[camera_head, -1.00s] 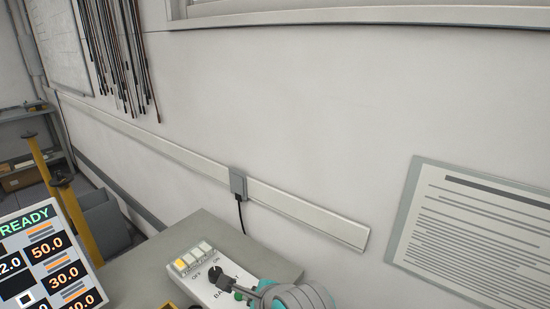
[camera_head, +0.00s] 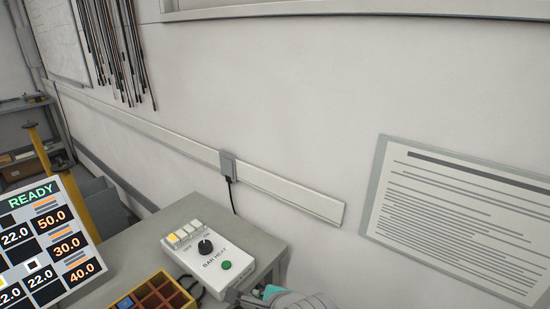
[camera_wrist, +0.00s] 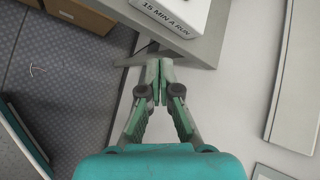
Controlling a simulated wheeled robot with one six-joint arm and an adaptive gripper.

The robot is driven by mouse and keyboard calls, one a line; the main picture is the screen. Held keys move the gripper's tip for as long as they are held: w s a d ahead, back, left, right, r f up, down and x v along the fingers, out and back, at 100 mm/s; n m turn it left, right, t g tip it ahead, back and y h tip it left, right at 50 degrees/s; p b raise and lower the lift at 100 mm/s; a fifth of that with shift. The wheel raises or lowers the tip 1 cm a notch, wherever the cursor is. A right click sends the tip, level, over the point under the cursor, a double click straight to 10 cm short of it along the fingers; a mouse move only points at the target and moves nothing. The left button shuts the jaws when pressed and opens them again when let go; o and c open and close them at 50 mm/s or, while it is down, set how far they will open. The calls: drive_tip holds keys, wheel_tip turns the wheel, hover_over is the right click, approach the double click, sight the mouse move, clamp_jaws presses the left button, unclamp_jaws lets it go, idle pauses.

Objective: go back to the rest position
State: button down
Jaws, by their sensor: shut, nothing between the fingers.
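In the wrist view my gripper (camera_wrist: 160,82) is shut, its two fingers together with nothing between them. It hangs beside the corner of the grey table (camera_wrist: 207,48), near a white box marked "15 MIN A RUN" (camera_wrist: 178,12). The white BAR HEAT control box (camera_head: 222,278) stands on that table, with a black knob (camera_head: 205,246), a green button (camera_head: 226,265) and a row of small buttons, one lit yellow.
A yellow compartment tray (camera_head: 168,277) stands in front of the box. A display reading READY (camera_head: 48,240) is at the left. The wall with a notice sheet (camera_head: 465,215) and a trunking rail (camera_head: 290,190) rises behind.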

drive_tip(key=s+d+f+n+t+h, duration=0.2)
drive_tip(key=s+d+f+n+t, duration=0.2)
drive_tip(key=s+d+f+n, duration=0.75)
drive_tip(key=s+d+r+n+t+h, duration=0.1)
drive_tip(key=s+d+n, duration=0.3)
drive_tip(key=s, duration=0.9)
drive_tip(key=s+d+r+n+t+h, duration=0.1)
drive_tip(key=s+d, duration=0.5)
drive_tip(key=s, duration=0.8)
drive_tip(key=r+n, duration=0.1)
drive_tip(key=n, duration=0.1)
drive_tip(key=shift+d+r+n+t+h, duration=0.15)
drive_tip(key=shift+r+n+t+h, duration=0.1)
drive_tip(key=shift+n+t+h, duration=0.15)
